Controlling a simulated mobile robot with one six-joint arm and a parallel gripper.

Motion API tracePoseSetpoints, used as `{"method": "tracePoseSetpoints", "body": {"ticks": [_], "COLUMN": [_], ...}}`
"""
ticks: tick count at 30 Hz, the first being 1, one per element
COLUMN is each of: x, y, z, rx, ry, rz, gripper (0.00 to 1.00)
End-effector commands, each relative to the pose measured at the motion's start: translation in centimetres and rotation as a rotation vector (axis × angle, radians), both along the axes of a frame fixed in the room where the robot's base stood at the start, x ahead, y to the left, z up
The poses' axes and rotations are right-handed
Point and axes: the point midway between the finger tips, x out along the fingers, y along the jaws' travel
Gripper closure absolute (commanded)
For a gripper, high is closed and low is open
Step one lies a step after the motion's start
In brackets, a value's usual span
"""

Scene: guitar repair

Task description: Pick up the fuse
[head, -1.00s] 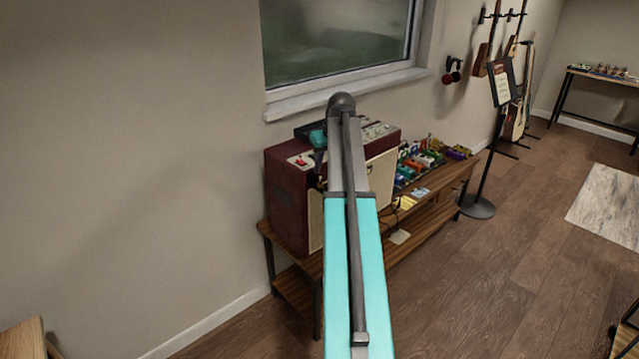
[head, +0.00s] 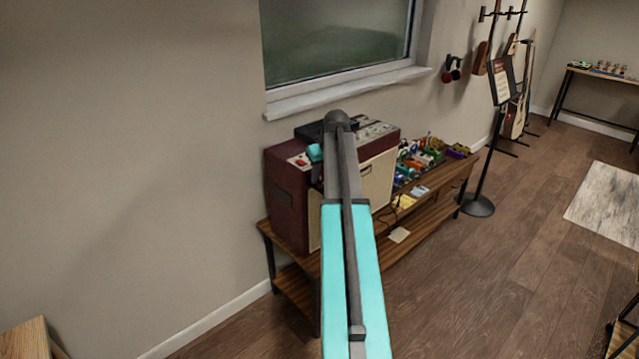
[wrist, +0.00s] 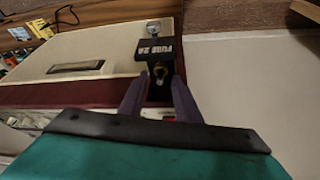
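In the wrist view a black block labelled "FUSE 2A" (wrist: 158,48) stands out against the amplifier's cream front. In the head view the teal wrist part of my gripper (head: 315,152) is over the left end of the maroon amplifier (head: 288,200). My own arm hides the fingertips and the fuse there.
The amplifier stands on a wooden bench (head: 430,212) against the wall below a window (head: 335,45). Several coloured pedals (head: 425,155) lie to its right. A black stand (head: 478,204) is beyond the bench. The wooden floor (head: 490,275) in front is clear.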

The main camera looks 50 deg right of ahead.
Motion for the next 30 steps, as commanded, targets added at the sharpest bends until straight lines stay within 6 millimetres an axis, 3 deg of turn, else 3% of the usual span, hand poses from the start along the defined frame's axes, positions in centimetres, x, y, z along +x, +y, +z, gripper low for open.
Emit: {"method": "tracePoseSetpoints", "body": {"ticks": [9,15,30], "x": [0.01,0.02,0.06], "y": [0.03,0.04,0.03], "z": [0.03,0.04,0.23], "rx": [0.000,0.000,-0.001], "ry": [0.000,0.000,-0.001], "rz": [0.000,0.000,0.001], "gripper": [0.70,1.00,1.00]}}
